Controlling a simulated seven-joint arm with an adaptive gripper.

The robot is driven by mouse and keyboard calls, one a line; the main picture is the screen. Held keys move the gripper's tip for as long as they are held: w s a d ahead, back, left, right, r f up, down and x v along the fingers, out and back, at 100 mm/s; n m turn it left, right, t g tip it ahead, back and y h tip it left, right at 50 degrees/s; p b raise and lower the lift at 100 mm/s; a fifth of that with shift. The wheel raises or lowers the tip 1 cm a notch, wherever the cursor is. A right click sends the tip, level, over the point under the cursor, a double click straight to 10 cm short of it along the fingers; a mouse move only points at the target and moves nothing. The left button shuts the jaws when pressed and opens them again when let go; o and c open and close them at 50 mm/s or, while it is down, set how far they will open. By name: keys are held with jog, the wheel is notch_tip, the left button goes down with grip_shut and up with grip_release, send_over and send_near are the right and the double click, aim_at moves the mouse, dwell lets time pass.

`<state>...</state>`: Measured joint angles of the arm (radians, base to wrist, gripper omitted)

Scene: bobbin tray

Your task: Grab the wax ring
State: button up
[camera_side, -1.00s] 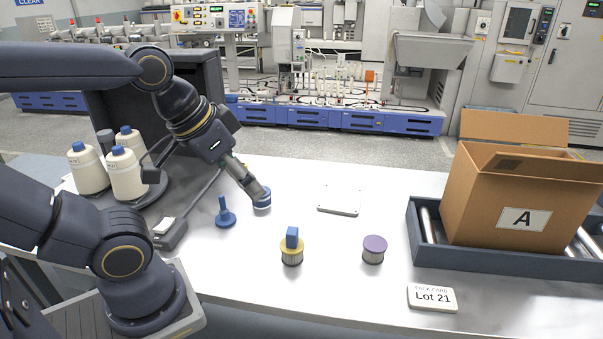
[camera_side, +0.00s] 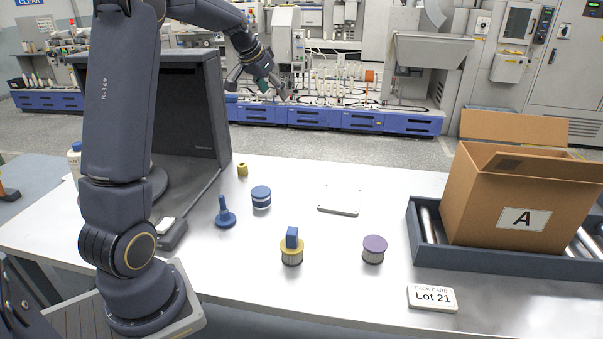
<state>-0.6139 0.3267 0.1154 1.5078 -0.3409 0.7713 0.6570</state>
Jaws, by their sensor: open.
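A small yellow ring-like piece (camera_side: 242,170) with a dark hole stands near the back edge of the table, right of the dark open-fronted cabinet. It looks most like the wax ring, but it is small in the picture and I cannot be sure. My gripper (camera_side: 261,86) is raised in the air beyond the back of the table, well above this piece and apart from it. Its fingers are spread, and I see nothing held between them.
A blue-and-white cylinder (camera_side: 261,198), a blue peg (camera_side: 225,214), a yellow-rimmed spool with a blue block (camera_side: 291,246) and a purple-topped spool (camera_side: 374,250) stand mid-table. A white plate (camera_side: 340,200) lies behind. A carton (camera_side: 480,205) stands at right. My arm hides most of the left side.

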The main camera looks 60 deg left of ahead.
jog(key=s+a+f+n+g, duration=0.2)
jog(key=s+a+f, duration=0.2)
jog(key=a+f, duration=0.7)
jog(key=n, duration=0.2)
send_near(242, 164)
jog(key=w+f, duration=0.1)
jog(key=f, duration=0.1)
jog(key=shift+w+a+f+g, duration=0.3)
jog(key=shift+w, duration=0.05)
jog(key=shift+d+x, duration=0.2)
jog(key=shift+x, duration=1.35)
jog(key=shift+d+x, duration=0.2)
jog(key=shift+x, duration=1.3)
jog(key=shift+s+f, duration=0.15)
jog(key=shift+s, duration=0.05)
jog(key=shift+c, duration=0.4)
jog(key=c, duration=1)
